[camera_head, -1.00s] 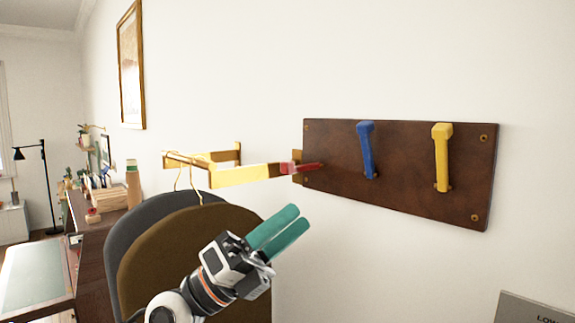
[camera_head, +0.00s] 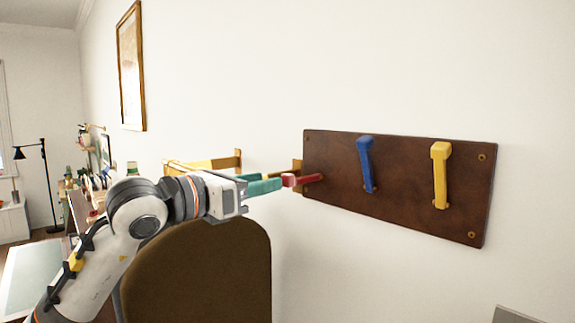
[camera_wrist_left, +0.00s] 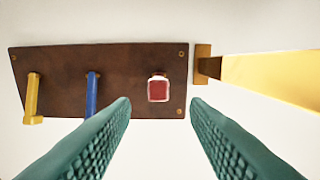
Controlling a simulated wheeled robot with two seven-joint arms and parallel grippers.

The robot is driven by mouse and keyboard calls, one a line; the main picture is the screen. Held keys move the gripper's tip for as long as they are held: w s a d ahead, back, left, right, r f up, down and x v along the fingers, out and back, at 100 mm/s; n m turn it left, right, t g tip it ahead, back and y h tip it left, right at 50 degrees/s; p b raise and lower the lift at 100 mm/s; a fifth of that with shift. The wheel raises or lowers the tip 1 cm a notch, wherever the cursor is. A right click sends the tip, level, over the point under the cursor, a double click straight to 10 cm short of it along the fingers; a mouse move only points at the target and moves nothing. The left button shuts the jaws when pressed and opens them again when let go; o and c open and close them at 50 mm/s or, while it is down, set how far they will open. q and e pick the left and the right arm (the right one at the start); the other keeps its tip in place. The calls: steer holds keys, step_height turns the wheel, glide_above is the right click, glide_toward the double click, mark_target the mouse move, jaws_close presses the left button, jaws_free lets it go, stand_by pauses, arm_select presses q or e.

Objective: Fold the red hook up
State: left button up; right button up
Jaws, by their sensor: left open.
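The red hook (camera_head: 307,179) is on the left part of a dark brown board (camera_head: 405,205) on the wall and sticks out from it. In the left wrist view I see the red hook (camera_wrist_left: 158,91) end-on, with its square tip facing me. My left gripper (camera_head: 281,182) has teal fingers and is open, pointing at the hook's outer end. In the wrist view the left gripper (camera_wrist_left: 161,106) has one fingertip on either side of the hook, with gaps and nothing held. My right gripper is not in view.
A blue hook (camera_head: 366,165) and a yellow hook (camera_head: 440,175) lie along the board. A brass rail (camera_head: 200,163) juts from the wall close to the red hook, partly behind my arm. A brown rounded chair back (camera_head: 205,270) stands below my arm.

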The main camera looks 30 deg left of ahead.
mark_target(284, 178)
arm_select(q)
steer(key=p+x, duration=0.2)
steer(key=x, duration=0.4)
steer(key=shift+s+d+r+p, duration=0.1)
steer(key=shift+r+p, duration=0.05)
steer(key=shift+p, duration=0.15)
steer(key=shift+w+d, duration=0.15)
steer(key=shift+w, duration=0.3)
jaws_close()
